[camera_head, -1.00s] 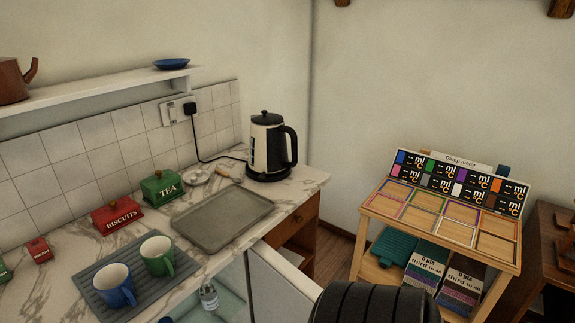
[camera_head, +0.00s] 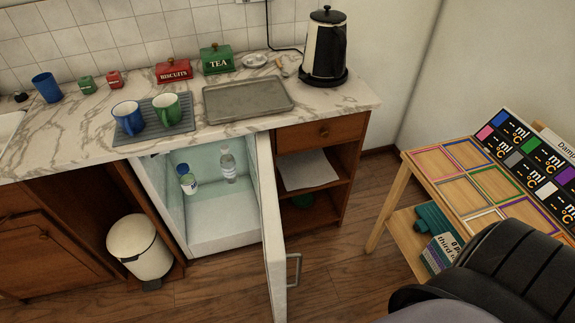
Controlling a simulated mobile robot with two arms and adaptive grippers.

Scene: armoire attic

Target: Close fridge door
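The small white fridge (camera_head: 222,235) stands under the marble counter in the camera_head view. Its white door (camera_head: 270,230) is open and swings out toward me, with its grey handle (camera_head: 294,269) on the right-hand face. Inside the fridge are a clear bottle (camera_head: 228,165) and a small container with a blue lid (camera_head: 188,181). A dark ribbed part of my own body fills the lower right corner. Neither of my grippers can be made out in view.
A wooden stand (camera_head: 412,158) with coloured squares is at right. A white bin (camera_head: 140,246) stands left of the fridge. An open shelf unit (camera_head: 348,165) is right of it. Wooden floor (camera_head: 345,275) is clear between door and stand. Mugs, tins, a tray and a kettle sit on the counter.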

